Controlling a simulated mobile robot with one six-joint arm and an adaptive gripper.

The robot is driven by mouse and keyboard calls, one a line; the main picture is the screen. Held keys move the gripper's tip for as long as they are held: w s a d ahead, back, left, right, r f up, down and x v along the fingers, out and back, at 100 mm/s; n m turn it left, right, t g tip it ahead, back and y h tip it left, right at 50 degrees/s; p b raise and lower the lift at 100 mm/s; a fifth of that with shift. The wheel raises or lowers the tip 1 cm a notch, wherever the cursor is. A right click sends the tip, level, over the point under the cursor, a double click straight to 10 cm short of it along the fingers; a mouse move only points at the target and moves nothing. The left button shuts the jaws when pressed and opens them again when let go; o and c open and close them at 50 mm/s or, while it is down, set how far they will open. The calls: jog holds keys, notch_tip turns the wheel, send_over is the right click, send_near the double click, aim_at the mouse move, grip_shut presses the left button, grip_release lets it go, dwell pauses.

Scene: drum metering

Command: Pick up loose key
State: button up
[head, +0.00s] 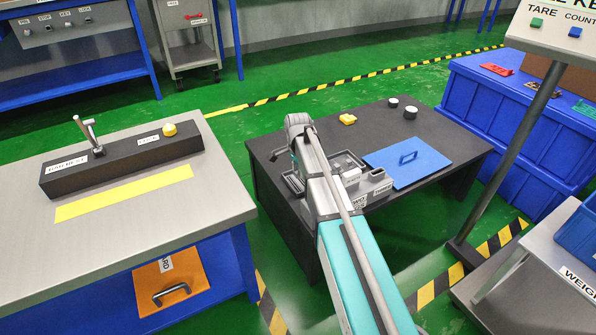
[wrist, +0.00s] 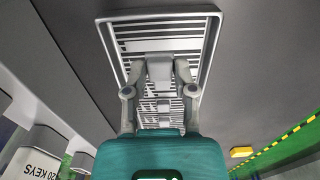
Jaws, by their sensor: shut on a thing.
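In the wrist view my gripper (wrist: 159,72) has its two grey fingers on either side of a small light-grey block, the loose key (wrist: 159,66), and is shut on it. Behind it is a grey slatted tray (wrist: 205,55). I cannot tell whether the key touches the tray. Smaller grey pieces (wrist: 163,106) show further down between the fingers, over the slats.
The dark table (head: 425,125) also bears a blue plate with a handle (head: 408,163), a yellow block (head: 347,119), two black-and-white round pieces (head: 410,112) and a grey labelled fixture (head: 368,188). A steel bench (head: 120,235) stands left. A slanted post (head: 510,150) stands right.

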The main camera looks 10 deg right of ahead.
jog(key=shift+r+p, duration=2.6)
jog(key=shift+r, duration=0.45)
jog(key=s+d+r+p, duration=0.4)
jog(key=s+d, duration=0.6)
jog(key=d, duration=0.3)
jog(key=s+d+r+p, duration=0.5)
jog(key=s+d, duration=0.6)
jog(key=d, duration=0.2)
jog(key=s+d+r+p, duration=0.4)
jog(key=s+d, duration=0.7)
jog(key=d, duration=0.2)
jog(key=shift+s+d+r, duration=0.15)
jog(key=shift+s+r, duration=0.05)
jog(key=shift+s, duration=0.05)
jog(key=s+d+r+p, duration=0.1)
jog(key=s+d, duration=0.9)
jog(key=d, duration=0.2)
jog(key=s+d+r+p, duration=0.2)
jog(key=s+d, duration=0.9)
jog(key=d, duration=0.2)
jog(key=s+d+r+p, duration=0.2)
jog(key=s+d, duration=0.9)
jog(key=d, duration=0.2)
jog(key=shift+d, duration=0.2)
